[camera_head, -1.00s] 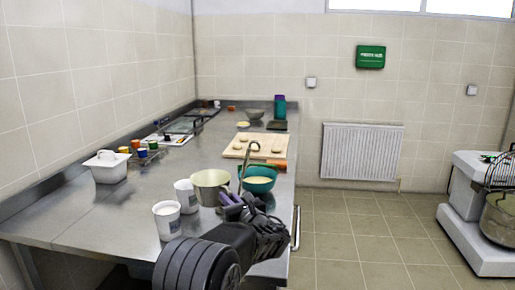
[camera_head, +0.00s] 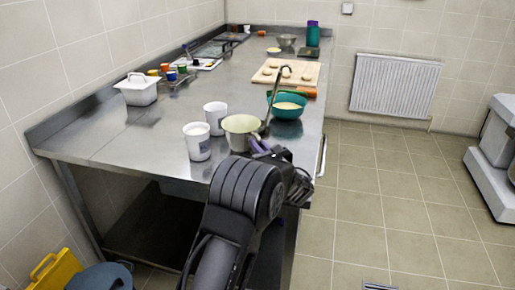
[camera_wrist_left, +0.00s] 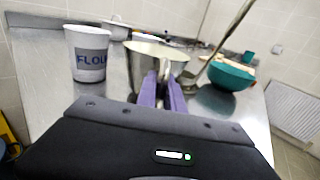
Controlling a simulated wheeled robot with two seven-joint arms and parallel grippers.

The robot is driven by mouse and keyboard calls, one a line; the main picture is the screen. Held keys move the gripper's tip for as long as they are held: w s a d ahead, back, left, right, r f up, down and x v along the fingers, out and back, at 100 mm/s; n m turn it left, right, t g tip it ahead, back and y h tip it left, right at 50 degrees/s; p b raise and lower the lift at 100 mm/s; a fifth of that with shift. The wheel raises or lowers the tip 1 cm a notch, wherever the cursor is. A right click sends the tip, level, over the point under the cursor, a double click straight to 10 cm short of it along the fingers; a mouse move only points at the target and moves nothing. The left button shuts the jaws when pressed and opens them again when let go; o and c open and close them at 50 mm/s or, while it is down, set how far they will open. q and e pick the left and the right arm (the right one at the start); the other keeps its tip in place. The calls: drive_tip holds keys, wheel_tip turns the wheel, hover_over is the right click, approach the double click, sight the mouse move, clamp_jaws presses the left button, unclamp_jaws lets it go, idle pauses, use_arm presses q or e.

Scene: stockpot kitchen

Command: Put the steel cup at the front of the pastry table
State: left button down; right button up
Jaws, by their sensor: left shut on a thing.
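The steel cup (camera_head: 240,124), wide-mouthed and pale olive-grey, is upright near the right side of the pastry table (camera_head: 150,128), a long steel-topped table. It shows in the left wrist view (camera_wrist_left: 140,57) just beyond the fingers. My left gripper (camera_head: 259,146) reaches in from the near side; its purple fingers (camera_wrist_left: 164,92) are shut on the cup's near wall. The fingers hide part of that wall, and I cannot tell if the cup's base touches the table. My right gripper is not in view.
A teal bowl (camera_head: 288,108) is to the right, with a ladle (camera_head: 277,98) between. A white tub (camera_head: 137,91) stands left. The table's near left is clear.

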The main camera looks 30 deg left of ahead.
use_arm(q)
drive_tip(key=shift+f, duration=0.7)
drive_tip(key=c, duration=1.5)
unclamp_jaws()
drive_tip(key=shift+o, duration=0.2)
drive_tip(key=shift+d, duration=0.1)
drive_tip(key=b+v, duration=0.1)
drive_tip(key=v, duration=1.1)
drive_tip(key=shift+b, duration=0.3)
